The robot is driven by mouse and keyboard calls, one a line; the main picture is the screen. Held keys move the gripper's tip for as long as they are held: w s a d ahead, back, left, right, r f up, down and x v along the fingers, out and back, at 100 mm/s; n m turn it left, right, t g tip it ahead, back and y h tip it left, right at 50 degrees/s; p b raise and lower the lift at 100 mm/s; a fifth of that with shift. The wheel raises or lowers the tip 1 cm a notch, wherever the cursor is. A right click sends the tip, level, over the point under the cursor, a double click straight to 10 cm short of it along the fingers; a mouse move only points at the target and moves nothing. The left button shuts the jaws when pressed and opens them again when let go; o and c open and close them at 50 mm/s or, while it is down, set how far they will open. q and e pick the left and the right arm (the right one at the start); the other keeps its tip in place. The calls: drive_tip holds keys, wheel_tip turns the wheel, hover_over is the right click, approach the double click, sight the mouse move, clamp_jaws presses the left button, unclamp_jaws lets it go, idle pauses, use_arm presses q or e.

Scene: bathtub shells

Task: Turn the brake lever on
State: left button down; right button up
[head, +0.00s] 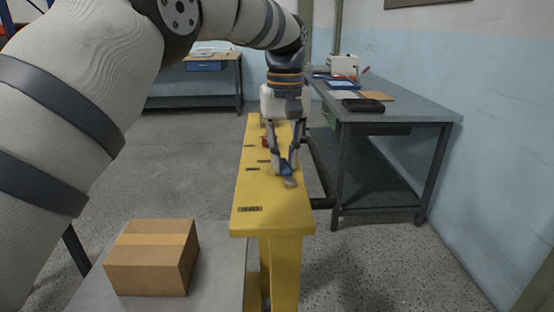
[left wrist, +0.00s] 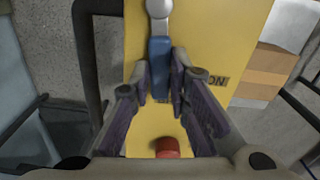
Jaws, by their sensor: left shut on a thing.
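The brake lever has a blue grip (left wrist: 159,66) and a round grey end (left wrist: 158,9). It lies on top of a narrow yellow stand (head: 262,208), and in the head view the grey end (head: 290,183) shows just below my gripper. My left gripper (head: 286,168) points down with its fingers on both sides of the blue grip, shut on it. In the left wrist view the fingertips (left wrist: 160,74) flank the grip's lower end. A dark label ending in "ON" (left wrist: 217,81) is right of the lever there. My right gripper is not in view.
A red knob (left wrist: 167,147) stands on the yellow top, behind the lever in the head view. A cardboard box (head: 151,258) sits on a grey surface at front left. A grey workbench (head: 425,112) stands at right, with a black case on it. Open floor lies at left.

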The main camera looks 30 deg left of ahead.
use_arm(q)
drive_tip(key=shift+w+d+m, duration=0.25)
drive_tip(key=shift+d+m, duration=0.1)
drive_tip(key=shift+m, duration=0.45)
drive_tip(key=c, duration=1.5)
unclamp_jaws()
drive_tip(key=shift+r, duration=0.1)
wheel_tip(320, 180, up, 7)
drive_tip(key=shift+r, duration=0.15)
